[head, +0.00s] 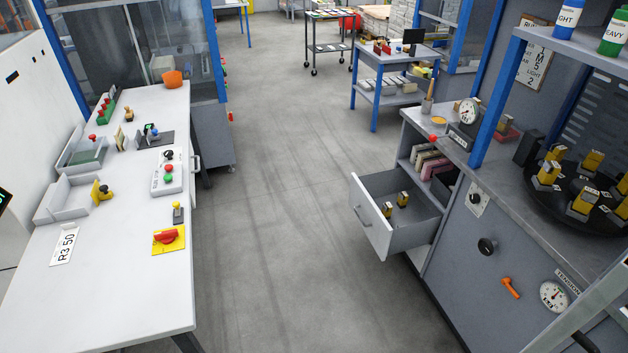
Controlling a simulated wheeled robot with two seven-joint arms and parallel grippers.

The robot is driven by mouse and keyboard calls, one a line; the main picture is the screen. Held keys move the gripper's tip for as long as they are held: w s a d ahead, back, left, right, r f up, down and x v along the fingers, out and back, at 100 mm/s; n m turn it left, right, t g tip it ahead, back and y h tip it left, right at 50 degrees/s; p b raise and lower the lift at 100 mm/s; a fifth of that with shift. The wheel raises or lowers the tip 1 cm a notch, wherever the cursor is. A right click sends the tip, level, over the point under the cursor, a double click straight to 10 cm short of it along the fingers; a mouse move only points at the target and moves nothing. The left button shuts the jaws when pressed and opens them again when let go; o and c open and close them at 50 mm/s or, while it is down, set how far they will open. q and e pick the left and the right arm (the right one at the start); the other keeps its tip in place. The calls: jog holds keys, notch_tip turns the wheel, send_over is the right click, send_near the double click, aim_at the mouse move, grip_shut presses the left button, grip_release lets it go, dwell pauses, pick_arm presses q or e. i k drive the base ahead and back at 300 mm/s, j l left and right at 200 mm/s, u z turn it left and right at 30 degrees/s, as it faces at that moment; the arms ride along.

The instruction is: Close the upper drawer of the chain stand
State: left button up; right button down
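A grey drawer with a pale front (372,218) stands pulled far out of the grey stand (462,245) on the right, jutting left over the floor. Its bar handle (361,216) faces left. Two small yellow-and-dark pieces (402,199) stand inside, near the middle of the drawer. I cannot tell from this view whether another drawer lies below it. Neither of my grippers shows in the head view.
An open shelf (424,168) with book-like blocks sits behind the drawer. The stand's worktop carries a dial gauge (468,112) and a dark round tray (568,212). A long white bench (125,260) stands left. The floor between is clear.

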aim_at(368, 194)
jog(key=u, duration=0.5)
jog(key=i+u, duration=0.1)
jog(key=u, duration=0.4)
jog(key=i+u, duration=0.1)
jog(key=u, duration=0.4)
jog(key=l+u, duration=0.1)
jog(key=u, duration=0.4)
jog(key=i+l+u, duration=0.1)
jog(key=l+u, duration=0.45)
jog(key=u, duration=0.15)
jog(key=l+z, duration=0.25)
jog(key=z, duration=0.15)
jog(key=i+l+z, duration=0.1)
jog(key=l+z, duration=0.4)
jog(key=z, duration=0.25)
jog(key=i, duration=0.05)
